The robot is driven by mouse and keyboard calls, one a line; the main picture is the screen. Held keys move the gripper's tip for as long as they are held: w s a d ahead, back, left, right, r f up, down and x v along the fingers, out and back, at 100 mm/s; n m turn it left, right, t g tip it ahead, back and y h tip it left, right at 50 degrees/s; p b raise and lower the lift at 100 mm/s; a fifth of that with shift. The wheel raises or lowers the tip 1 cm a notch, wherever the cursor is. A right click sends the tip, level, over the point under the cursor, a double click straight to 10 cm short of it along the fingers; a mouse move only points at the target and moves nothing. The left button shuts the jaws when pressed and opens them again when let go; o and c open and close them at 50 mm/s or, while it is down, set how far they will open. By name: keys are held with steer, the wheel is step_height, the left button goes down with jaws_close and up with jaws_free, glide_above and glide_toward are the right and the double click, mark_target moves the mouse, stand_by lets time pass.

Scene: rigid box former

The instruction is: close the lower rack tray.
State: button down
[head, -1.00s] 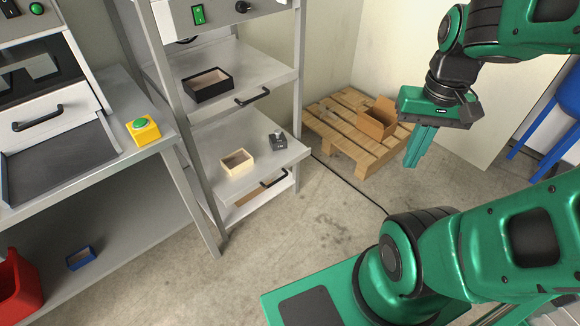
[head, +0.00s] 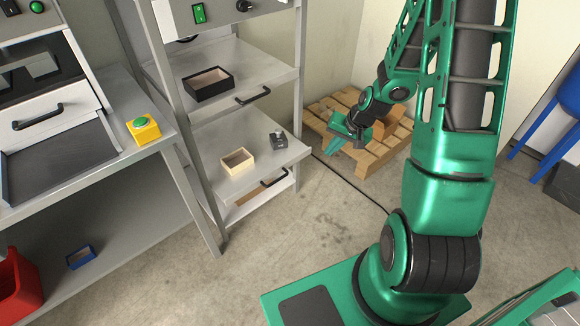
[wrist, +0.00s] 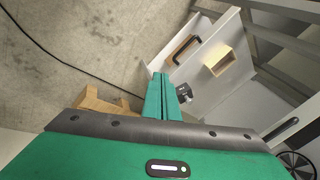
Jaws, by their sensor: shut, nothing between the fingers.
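The lower rack tray (head: 212,180) is a light grey shelf sticking out from the front of the metal rack. A small pale wooden box (head: 238,161) and a small dark grey item (head: 278,140) sit on it. A black bar handle (head: 274,178) shows at its front edge, and it also shows in the wrist view (wrist: 173,57). My gripper (head: 334,147) is shut and empty, to the right of the tray and apart from it, in front of the pallet. In the wrist view its closed fingers (wrist: 160,77) point toward the tray front.
An upper rack tray (head: 270,82) holds a black open box (head: 208,84). A wooden pallet (head: 340,101) with a cardboard box (head: 389,122) stands behind my gripper. A workbench with a yellow button box (head: 143,129) is at left. The floor before the rack is clear except for a black cable.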

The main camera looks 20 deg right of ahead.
steer(key=w+a+f+m+t+y, duration=0.1)
steer(key=w+f+m, duration=0.1)
steer(key=f, duration=0.3)
steer(key=w+a+f+m+t, duration=0.1)
steer(key=w+a+f, duration=0.15)
steer(key=f, duration=0.25)
steer(key=m+t, duration=0.3)
steer(key=m, duration=0.1)
glide_toward(286, 165)
steer(key=x, duration=0.5)
steer(key=shift+s+f, duration=0.1)
steer(key=shift+f, duration=0.05)
steer(key=shift+w, duration=0.35)
